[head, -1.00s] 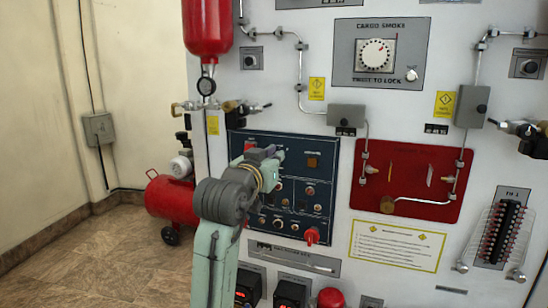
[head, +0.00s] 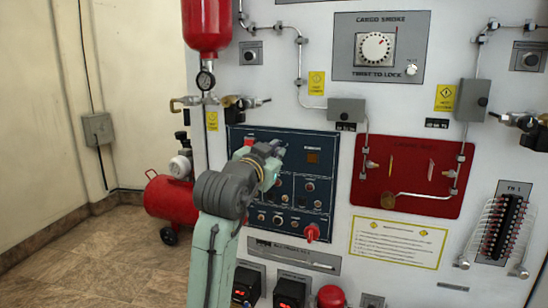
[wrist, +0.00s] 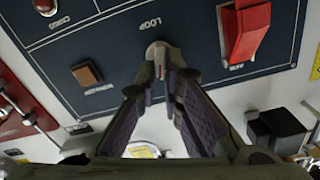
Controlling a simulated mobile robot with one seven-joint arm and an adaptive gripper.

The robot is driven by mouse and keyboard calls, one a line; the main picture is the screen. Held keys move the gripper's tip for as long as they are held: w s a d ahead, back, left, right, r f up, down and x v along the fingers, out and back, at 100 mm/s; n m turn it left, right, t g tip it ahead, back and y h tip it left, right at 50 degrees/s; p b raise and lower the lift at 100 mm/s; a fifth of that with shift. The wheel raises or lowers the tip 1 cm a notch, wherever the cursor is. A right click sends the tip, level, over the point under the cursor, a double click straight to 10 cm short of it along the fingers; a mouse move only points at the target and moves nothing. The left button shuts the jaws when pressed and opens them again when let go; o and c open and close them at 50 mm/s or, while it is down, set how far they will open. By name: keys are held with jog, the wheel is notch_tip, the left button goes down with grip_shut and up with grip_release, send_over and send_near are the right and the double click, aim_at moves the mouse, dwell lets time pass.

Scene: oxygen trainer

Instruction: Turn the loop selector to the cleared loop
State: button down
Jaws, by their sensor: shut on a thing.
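The loop selector (wrist: 158,52) is a small pale rounded knob on the dark blue panel (wrist: 120,45), beside the printed word LOOP in the wrist view. My gripper (wrist: 160,88) has its two fingers converged to a narrow gap, shut on the knob.
A red guarded switch (wrist: 245,32) stands out close to the right finger in the wrist view. An amber-brown square (wrist: 87,74) lies to the left. In the head view, a red knob (head: 312,232) sits at the panel's lower right and a red board (head: 410,190) is mounted farther right.

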jog(key=m, duration=0.1)
jog(key=m+b, duration=0.1)
jog(key=m, duration=0.1)
jog(key=m+b, duration=0.1)
jog(key=m, duration=0.1)
jog(key=shift+d+f, duration=0.1)
jog(key=shift+d, duration=0.15)
jog(key=shift+m, duration=0.3)
jog(key=c, duration=1.7)
grip_release()
jog(key=shift+s, duration=0.15)
jog(key=v, duration=1.2)
